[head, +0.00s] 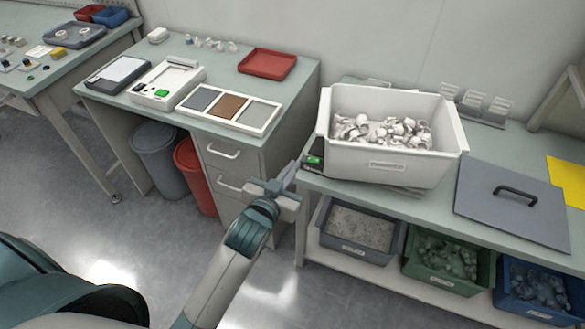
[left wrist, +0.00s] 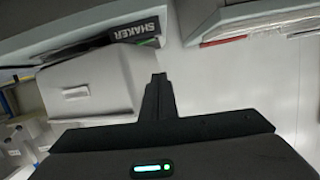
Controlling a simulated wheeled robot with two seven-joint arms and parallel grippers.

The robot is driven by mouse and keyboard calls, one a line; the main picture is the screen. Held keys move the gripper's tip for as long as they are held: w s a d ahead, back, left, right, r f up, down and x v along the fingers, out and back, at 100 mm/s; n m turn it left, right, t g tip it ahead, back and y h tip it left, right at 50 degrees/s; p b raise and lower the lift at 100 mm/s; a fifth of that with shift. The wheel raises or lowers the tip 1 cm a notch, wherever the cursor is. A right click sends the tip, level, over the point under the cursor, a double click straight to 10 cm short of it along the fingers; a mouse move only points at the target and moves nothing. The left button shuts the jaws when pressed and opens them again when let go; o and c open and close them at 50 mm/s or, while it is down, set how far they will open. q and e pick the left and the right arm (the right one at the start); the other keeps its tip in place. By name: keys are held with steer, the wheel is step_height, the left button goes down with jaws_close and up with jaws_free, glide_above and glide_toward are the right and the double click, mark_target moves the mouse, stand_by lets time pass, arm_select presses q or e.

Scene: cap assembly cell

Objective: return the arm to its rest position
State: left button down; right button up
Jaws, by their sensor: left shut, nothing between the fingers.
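My left gripper (head: 291,172) is in the middle of the head view, at the end of my raised arm. Its fingers are together and hold nothing. In the head view it shows in front of the gap between the two benches, just left of the right bench's front corner. My right gripper does not show in either view.
A white bin (head: 390,167) of white parts stands on the right bench, beside a grey lid (head: 512,195) with a black handle. The left bench holds a red tray (head: 267,64) and a three-panel tray (head: 229,108). Several bins sit on the right bench's lower shelf. Open floor lies below.

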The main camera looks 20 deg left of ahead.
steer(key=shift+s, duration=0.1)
arm_select(q)
steer(key=s+f+m+g+p, duration=0.15)
steer(key=s+f+g, duration=0.35)
steer(key=f, duration=1.2)
steer(key=s+f+g+p, duration=0.25)
steer(key=s+f, duration=0.55)
steer(key=f, duration=1)
steer(key=s+a+f+g+p, duration=0.1)
steer(key=s+f, duration=0.4)
steer(key=s, duration=0.7)
steer(key=s+a+f+g+p, duration=0.1)
steer(key=s+f, duration=0.5)
steer(key=s, duration=0.6)
steer(key=s+a+f+g+p, duration=0.2)
steer(key=s+f, duration=0.4)
steer(key=s, duration=0.7)
steer(key=a+g, duration=0.1)
steer(key=g, duration=0.1)
steer(key=shift+a+g, duration=0.3)
steer(key=shift+g, duration=0.05)
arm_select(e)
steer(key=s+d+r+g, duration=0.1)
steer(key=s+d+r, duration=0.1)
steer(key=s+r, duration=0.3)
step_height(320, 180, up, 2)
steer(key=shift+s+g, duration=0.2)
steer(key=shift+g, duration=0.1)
